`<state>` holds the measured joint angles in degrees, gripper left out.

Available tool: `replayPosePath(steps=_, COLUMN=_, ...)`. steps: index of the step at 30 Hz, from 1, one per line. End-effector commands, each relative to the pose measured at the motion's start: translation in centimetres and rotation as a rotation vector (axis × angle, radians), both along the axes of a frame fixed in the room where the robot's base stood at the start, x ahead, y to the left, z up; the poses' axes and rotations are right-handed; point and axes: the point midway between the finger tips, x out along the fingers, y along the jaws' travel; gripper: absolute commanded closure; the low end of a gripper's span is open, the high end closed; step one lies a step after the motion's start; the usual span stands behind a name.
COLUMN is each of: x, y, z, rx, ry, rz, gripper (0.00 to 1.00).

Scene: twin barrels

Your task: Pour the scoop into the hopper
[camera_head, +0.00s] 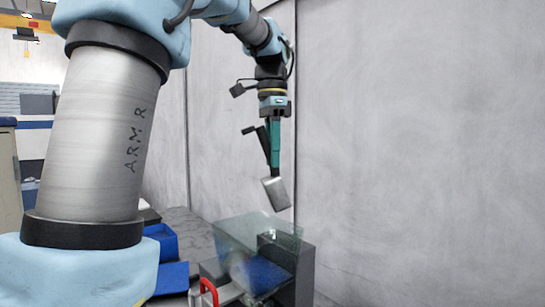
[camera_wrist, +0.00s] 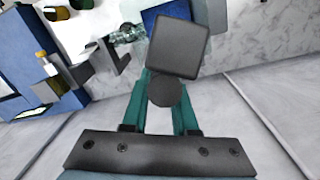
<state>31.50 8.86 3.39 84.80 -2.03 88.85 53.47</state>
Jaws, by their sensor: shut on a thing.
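My gripper (camera_head: 274,150) points down from the raised arm, its teal fingers shut on the scoop. The scoop (camera_head: 276,193) is a grey metallic piece that hangs tilted below the fingertips. In the wrist view the scoop is a dark square (camera_wrist: 180,48) with a round part, beyond and between my gripper's fingers (camera_wrist: 165,105). The hopper (camera_head: 258,231) appears to be the clear, see-through bin below the scoop, with a gap between them. Whether the scoop holds anything cannot be seen.
A dark grey box (camera_head: 300,272) stands at the hopper's right. A red handle (camera_head: 207,290) is in front of it. Blue bins (camera_head: 163,242) lie to the left. A pale wall (camera_head: 420,140) rises behind and right. Space around the scoop looks clear.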

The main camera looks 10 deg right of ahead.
Motion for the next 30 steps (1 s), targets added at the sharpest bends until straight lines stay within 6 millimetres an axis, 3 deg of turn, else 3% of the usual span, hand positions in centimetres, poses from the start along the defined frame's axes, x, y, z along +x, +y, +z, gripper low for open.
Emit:
replayPosePath(steps=18, x=0.0, y=0.1, z=1.8, rx=-0.633, ry=-0.003, rz=0.002, gripper=1.00)
replayPosePath(steps=30, x=0.0, y=0.0, z=2.5, rx=-0.693, ry=-0.003, rz=0.000, gripper=1.00)
